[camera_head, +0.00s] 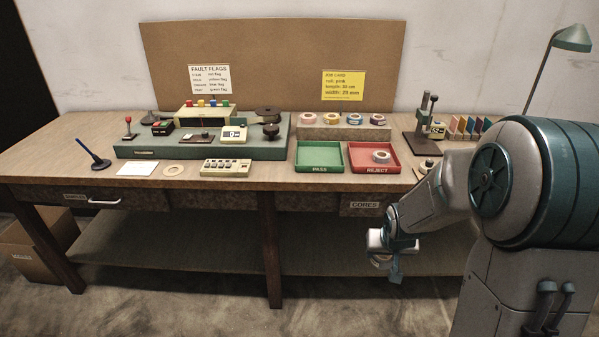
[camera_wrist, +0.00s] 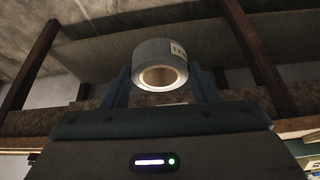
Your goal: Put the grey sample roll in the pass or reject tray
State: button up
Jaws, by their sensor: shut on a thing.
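The grey sample roll (camera_wrist: 176,52) is between the two fingers of my gripper (camera_wrist: 162,82) in the wrist view, its hollow core facing the camera and a small white label on its side. In the head view my gripper (camera_head: 384,262) is low in front of the bench, below the tabletop's front edge, and the roll there is too small and covered to make out well. The green PASS tray (camera_head: 319,169) on the bench looks empty. The red REJECT tray (camera_head: 375,169) beside it holds a roll with a pale pinkish core (camera_head: 381,156).
A rack with several tape rolls (camera_head: 343,130) stands behind the trays. A green winding machine (camera_head: 200,148) and a keypad box (camera_head: 226,168) stand to the left. A small press (camera_head: 425,130) stands right of the trays. The bench front edge (camera_head: 330,183) lies above my gripper.

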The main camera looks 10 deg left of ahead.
aim_at(319, 158)
jog(key=u, duration=0.45)
jog(key=k, duration=1.05)
jog(key=z, duration=0.1)
jog(key=i, duration=0.45)
jog(key=z, duration=0.8)
jog(key=i, duration=0.75)
jog(key=u, duration=0.55)
jog(key=i, duration=0.65)
jog(key=u, duration=0.65)
